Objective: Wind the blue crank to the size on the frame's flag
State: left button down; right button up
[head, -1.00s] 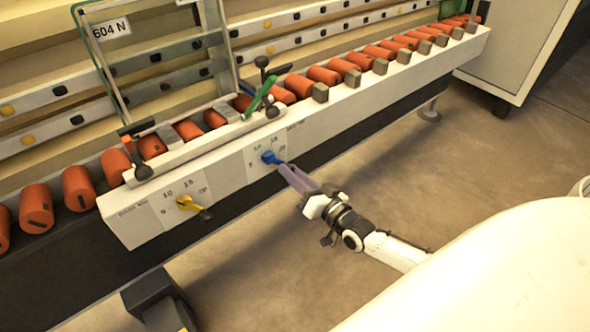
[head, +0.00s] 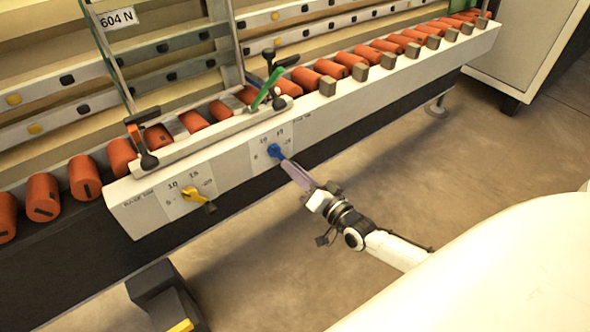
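The blue crank (head: 274,151) sits on a pale dial plate on the front of the white rail, with numbers around it, including 10 and 15. The frame's flag (head: 117,18) is a white label at the upper left reading "604 N". My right gripper (head: 288,165) reaches up from the lower right. Its purple fingers look close together on the blue crank's handle, and their tips partly hide it. My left gripper is out of view.
A yellow crank (head: 194,196) with its own dial is to the left on the same rail. A green lever (head: 267,88) and black-knobbed clamps stand above. Orange rollers (head: 333,69) line the rail. Open floor lies below right.

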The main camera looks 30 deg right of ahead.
jog(key=o, duration=0.4)
jog(key=shift+o, duration=0.2)
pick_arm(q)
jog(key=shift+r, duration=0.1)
pick_arm(e)
jog(key=shift+s, duration=0.1)
